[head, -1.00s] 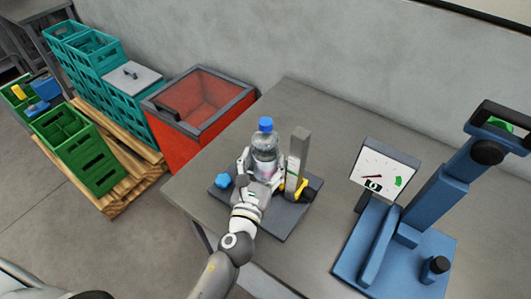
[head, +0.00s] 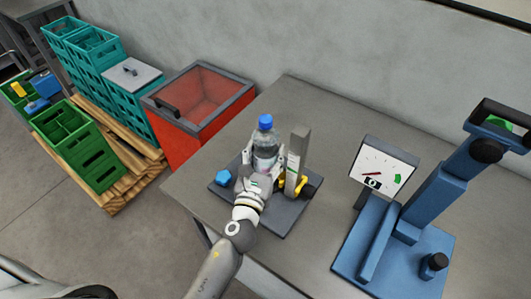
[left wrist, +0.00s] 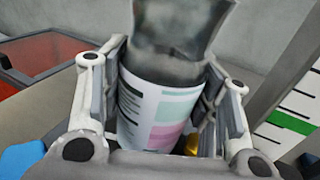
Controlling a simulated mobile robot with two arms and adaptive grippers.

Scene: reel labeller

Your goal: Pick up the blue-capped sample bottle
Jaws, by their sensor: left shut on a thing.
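The blue-capped sample bottle (head: 265,141) is clear, with a printed label, and stands upright at the dark grey base plate (head: 285,222) on the table. My left gripper (head: 264,170) is shut on it around the label. In the left wrist view, both fingers of the gripper (left wrist: 160,105) flank the bottle's label (left wrist: 160,112); the bottle's cap is out of that view. The gripper and arm hide the bottle's bottom, so I cannot tell whether it touches the plate. My right gripper is not in view.
A grey post with a scale (head: 298,160) stands close to the bottle's right, with a blue knob (head: 223,177) at left. A blue stand (head: 405,235) and dial gauge (head: 382,167) are further right. A red bin (head: 200,105) stands beyond the table's left edge.

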